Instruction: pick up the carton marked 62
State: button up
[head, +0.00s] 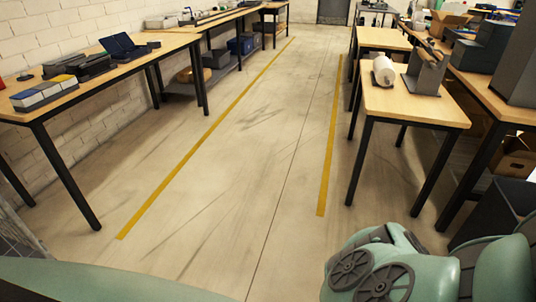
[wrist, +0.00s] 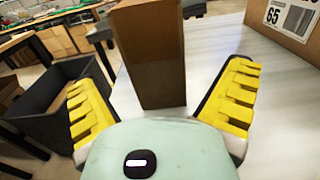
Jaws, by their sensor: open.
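In the wrist view my gripper (wrist: 160,80) is open, with one yellow ribbed finger on each side of the picture. A tall brown carton (wrist: 152,60) stands upright on a pale grey surface (wrist: 212,42) beyond and between the fingers. A second carton (wrist: 295,20) at the top right bears a white label reading 65. No label reading 62 can be read in either view.
A dark open bin (wrist: 50,92) is left of the pale surface. In the head view, wooden tables line both sides; a white roll (head: 383,70) stands on the right one (head: 415,107). The floor aisle (head: 235,150) between yellow lines is clear.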

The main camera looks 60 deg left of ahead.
jog(key=x, duration=0.3)
jog(key=p+x, duration=0.1)
jog(key=shift+w+r, duration=0.25)
jog(key=shift+r, duration=0.05)
jog(key=shift+w+d+f, duration=0.1)
jog(key=shift+w+d, duration=0.2)
jog(key=shift+d, duration=0.1)
jog(key=shift+a, duration=0.1)
jog(key=c, duration=1.4)
